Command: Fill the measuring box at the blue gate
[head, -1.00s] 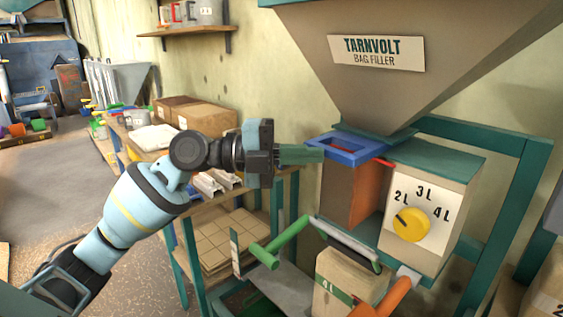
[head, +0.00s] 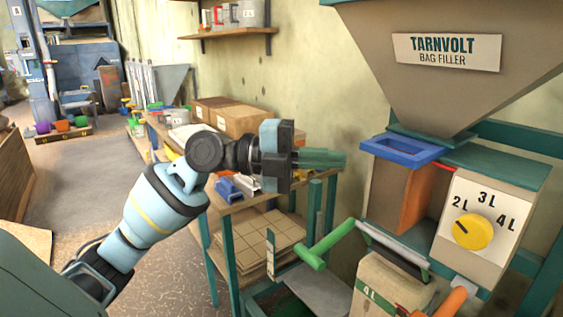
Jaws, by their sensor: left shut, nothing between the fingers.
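The blue gate (head: 402,150) is a flat blue frame under the hopper's mouth. The measuring box (head: 400,192), brown with an orange side, sits right below it; its inside is hidden. The box's dial panel reads 2L, 3L and 4L, and the yellow knob (head: 473,232) has its mark toward 2L. My left gripper (head: 343,160) is shut and empty, its green fingers pointing right toward the gate with a small gap between. My right gripper is out of view.
The hopper (head: 440,85) marked TARNVOLT BAG FILLER hangs above. A green handle (head: 325,245) and a paper bag marked 4L (head: 385,285) are below the box. A bench with cartons (head: 235,118) stands behind my left arm. Open floor (head: 95,165) lies at left.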

